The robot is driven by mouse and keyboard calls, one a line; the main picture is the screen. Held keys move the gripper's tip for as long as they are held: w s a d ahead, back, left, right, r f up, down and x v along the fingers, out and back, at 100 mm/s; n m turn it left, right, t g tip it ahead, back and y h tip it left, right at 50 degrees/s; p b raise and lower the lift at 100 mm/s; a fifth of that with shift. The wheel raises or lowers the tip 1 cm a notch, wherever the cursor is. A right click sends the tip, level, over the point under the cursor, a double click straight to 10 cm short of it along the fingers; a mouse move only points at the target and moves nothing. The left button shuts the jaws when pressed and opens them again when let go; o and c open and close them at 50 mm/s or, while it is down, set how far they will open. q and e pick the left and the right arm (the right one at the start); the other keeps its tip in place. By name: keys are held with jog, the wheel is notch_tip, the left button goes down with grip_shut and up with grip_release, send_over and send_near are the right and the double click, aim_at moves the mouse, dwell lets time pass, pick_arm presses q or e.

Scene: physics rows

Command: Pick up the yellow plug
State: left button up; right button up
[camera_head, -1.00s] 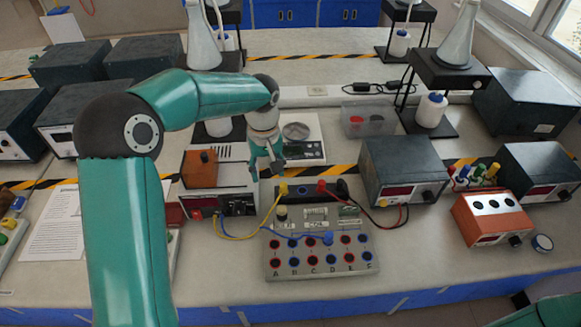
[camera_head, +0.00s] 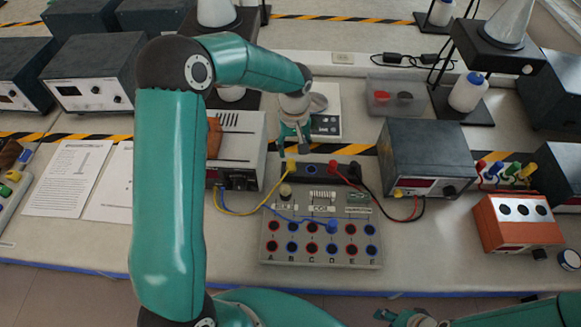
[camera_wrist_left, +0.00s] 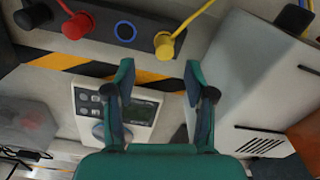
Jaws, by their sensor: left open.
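The yellow plug (camera_head: 292,167) sits in the left end of a dark socket strip (camera_head: 311,171), with a yellow cable running from it. In the left wrist view the yellow plug (camera_wrist_left: 165,46) is just beyond the fingertips, near the middle. My left gripper (camera_head: 294,152) is open and empty, close behind the plug. In the wrist view its two fingers (camera_wrist_left: 158,76) stand apart, with the plug not between them. My right gripper (camera_head: 388,316) shows only partly at the bottom edge of the head view, too small to tell its state.
A red plug (camera_wrist_left: 77,26) and an empty blue-ringed socket (camera_wrist_left: 125,32) share the strip. A terminal board (camera_head: 321,255) lies in front. A white power supply (camera_head: 238,147) stands left, a dark meter box (camera_head: 427,158) right, and a scale (camera_head: 325,122) behind.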

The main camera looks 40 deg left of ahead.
aim_at(291, 161)
pick_arm(q)
jog(key=shift+f, duration=1.05)
jog(key=f+b, duration=0.1)
jog(key=f, duration=0.1)
jog(key=f+b, duration=0.1)
jog(key=f, duration=0.1)
jog(key=shift+s+a, duration=0.2)
jog(key=shift+a, duration=0.2)
jog(key=shift+f, duration=0.45)
pick_arm(e)
notch_tip(291, 161, down, 3)
jog(key=shift+s, duration=0.1)
pick_arm(q)
jog(key=shift+r, duration=0.1)
grip_shut()
